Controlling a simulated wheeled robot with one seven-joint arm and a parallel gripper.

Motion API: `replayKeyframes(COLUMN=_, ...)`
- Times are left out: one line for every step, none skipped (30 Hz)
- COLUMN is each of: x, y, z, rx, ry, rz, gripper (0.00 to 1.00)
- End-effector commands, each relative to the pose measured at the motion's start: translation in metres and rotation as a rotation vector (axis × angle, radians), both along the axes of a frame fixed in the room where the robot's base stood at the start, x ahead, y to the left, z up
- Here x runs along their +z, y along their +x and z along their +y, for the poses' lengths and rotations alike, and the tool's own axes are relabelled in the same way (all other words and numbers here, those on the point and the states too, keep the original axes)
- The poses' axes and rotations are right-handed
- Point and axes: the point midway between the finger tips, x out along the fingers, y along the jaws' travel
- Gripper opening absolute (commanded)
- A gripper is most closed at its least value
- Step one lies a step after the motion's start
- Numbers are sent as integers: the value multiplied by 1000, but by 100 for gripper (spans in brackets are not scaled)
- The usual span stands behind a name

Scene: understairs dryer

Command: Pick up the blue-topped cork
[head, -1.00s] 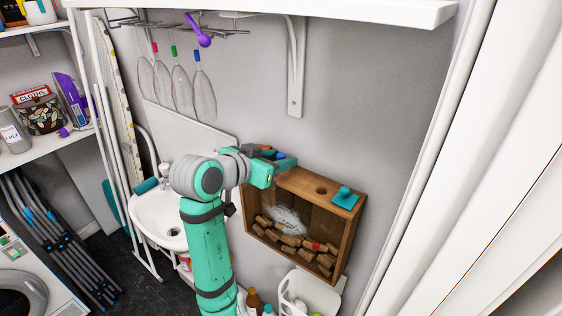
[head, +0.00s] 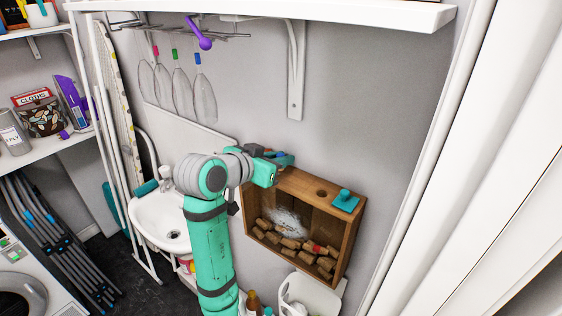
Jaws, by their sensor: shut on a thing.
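My gripper (head: 284,159) is just above the back left top edge of a wooden box on the wall. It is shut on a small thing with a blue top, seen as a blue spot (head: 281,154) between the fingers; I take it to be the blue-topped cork. The rest of it is hidden by the fingers. The wooden box (head: 298,183) has a round hole in its top and an open front. Several corks (head: 290,243) lie inside, one with a red top (head: 318,248).
A teal square piece with a knob (head: 345,201) sits on the box's right top. A white shelf (head: 300,12) and its bracket (head: 296,70) are above. The wall right of the box is clear.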

Motion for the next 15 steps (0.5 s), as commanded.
replayKeyframes(x=5, y=0, z=0, rx=-1, ry=1, rz=-2, gripper=9)
replayKeyframes(x=8, y=0, z=0, rx=-1, ry=2, rz=-2, gripper=9)
replayKeyframes(x=13, y=0, z=0, rx=-1, ry=1, rz=-3, gripper=9)
replayKeyframes(x=17, y=0, z=-1, rx=-2, ry=2, rz=-4, gripper=9)
replayKeyframes(x=22, y=0, z=-1, rx=-2, ry=2, rz=-5, gripper=9)
replayKeyframes(x=28, y=0, z=-1, rx=-3, ry=2, rz=-5, gripper=9)
replayKeyframes(x=32, y=-5, z=-2, rx=-3, ry=2, rz=-5, gripper=9)
replayKeyframes(x=37, y=-9, z=-2, rx=-3, ry=2, rz=-6, gripper=9)
replayKeyframes(x=44, y=-15, z=-3, rx=-3, ry=2, rz=-8, gripper=9)
replayKeyframes(x=48, y=-20, z=-3, rx=-3, ry=3, rz=-7, gripper=9)
replayKeyframes(x=55, y=-24, z=-3, rx=-1, ry=2, rz=-8, gripper=9)
replayKeyframes(x=63, y=-31, z=-4, rx=-2, ry=3, rz=-9, gripper=9)
replayKeyframes(x=68, y=-36, z=-4, rx=-2, ry=3, rz=-8, gripper=9)
replayKeyframes(x=75, y=-41, z=-5, rx=-2, ry=3, rz=-9, gripper=9)
replayKeyframes(x=84, y=-48, z=-6, rx=-1, ry=3, rz=-10, gripper=9)
